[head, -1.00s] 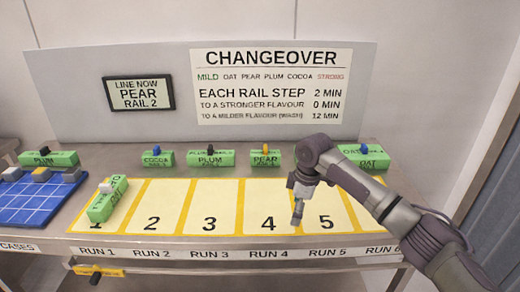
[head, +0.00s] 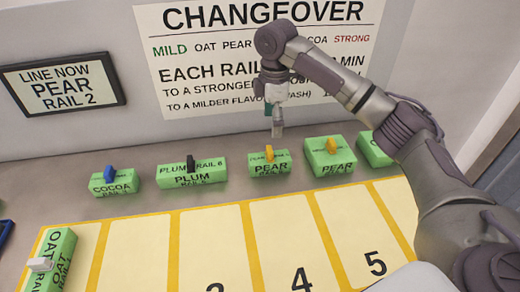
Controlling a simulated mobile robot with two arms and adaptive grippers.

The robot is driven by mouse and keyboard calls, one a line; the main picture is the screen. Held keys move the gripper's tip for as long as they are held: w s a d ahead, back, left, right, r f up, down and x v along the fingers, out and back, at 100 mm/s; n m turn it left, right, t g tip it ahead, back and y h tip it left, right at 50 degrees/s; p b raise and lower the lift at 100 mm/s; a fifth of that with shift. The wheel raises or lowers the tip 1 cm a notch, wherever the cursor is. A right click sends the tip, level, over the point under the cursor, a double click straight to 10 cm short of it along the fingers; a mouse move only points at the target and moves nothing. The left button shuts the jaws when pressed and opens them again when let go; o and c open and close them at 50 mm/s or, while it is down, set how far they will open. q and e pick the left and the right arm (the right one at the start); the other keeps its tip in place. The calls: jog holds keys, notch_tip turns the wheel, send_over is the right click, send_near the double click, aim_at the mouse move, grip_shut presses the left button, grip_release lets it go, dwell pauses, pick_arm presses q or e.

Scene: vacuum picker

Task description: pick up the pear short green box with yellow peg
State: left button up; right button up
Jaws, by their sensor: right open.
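The short green pear box (head: 270,168) with a yellow peg (head: 269,153) on top stands upright on the grey table behind the numbered slots. A second, larger green pear box (head: 330,163), also with a yellow peg, stands just to its right. My right gripper (head: 277,132) is open and points down, a little above the short pear box in the picture and apart from its peg. Nothing is between its fingers. My left gripper is out of view.
A plum box (head: 192,178) and a cocoa box (head: 115,186) stand to the left. Another green box (head: 374,150) is partly hidden by my right arm. An oat box (head: 55,262) lies on the first slot; visible slots (head: 215,240) to its right are empty.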

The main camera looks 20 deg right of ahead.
aim_at(270, 150)
jog(key=f, duration=0.7)
jog(key=shift+s+f+p, duration=0.25)
jog(key=shift+f+p, duration=0.15)
jog(key=shift+w+a+f, duration=0.1)
jog(key=shift+f, duration=0.4)
jog(key=f, duration=0.1)
jog(key=f+p, duration=0.1)
jog(key=f, duration=0.1)
jog(key=shift+a+f, duration=0.2)
jog(key=shift+f, duration=0.1)
jog(key=shift+w+f, duration=0.1)
jog(key=shift+f, duration=0.35)
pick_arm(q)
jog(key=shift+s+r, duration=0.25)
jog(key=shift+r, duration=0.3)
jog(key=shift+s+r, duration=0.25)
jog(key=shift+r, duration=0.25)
pick_arm(e)
jog(key=c, duration=1.3)
